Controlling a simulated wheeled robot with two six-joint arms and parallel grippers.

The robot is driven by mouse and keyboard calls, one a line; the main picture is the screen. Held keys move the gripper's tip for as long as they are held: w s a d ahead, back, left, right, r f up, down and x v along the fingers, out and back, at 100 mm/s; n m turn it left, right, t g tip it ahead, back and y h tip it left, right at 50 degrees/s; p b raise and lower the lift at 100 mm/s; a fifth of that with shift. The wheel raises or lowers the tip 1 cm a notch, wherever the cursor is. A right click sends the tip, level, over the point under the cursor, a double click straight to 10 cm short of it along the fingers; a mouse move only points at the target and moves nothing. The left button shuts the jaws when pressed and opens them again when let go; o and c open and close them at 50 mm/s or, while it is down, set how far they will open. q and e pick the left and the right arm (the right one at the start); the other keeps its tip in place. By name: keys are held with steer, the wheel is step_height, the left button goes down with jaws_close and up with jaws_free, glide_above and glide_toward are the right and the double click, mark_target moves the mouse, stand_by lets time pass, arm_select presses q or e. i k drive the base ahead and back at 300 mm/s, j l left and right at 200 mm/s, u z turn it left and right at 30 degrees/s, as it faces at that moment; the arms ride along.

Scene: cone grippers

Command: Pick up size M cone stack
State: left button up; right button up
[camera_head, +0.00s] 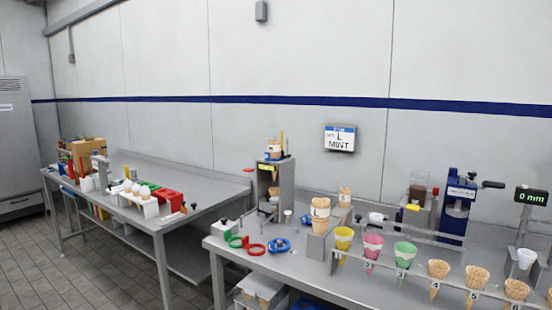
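A tan cone stack (320,215) with a white label that seems to read L stands on a grey block at the left part of the near table. Another tan cone stack (345,197) stands just behind and to its right; I cannot read its label. I cannot tell which stack is size M. Neither of my grippers is in view.
A second table (150,215) stands left, across a floor gap.

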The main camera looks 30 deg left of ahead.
mark_target(274, 145)
steer(key=i+j, duration=0.3)
steer(key=i, duration=0.2)
steer(key=i+j, duration=0.25)
steer(key=i, duration=0.25)
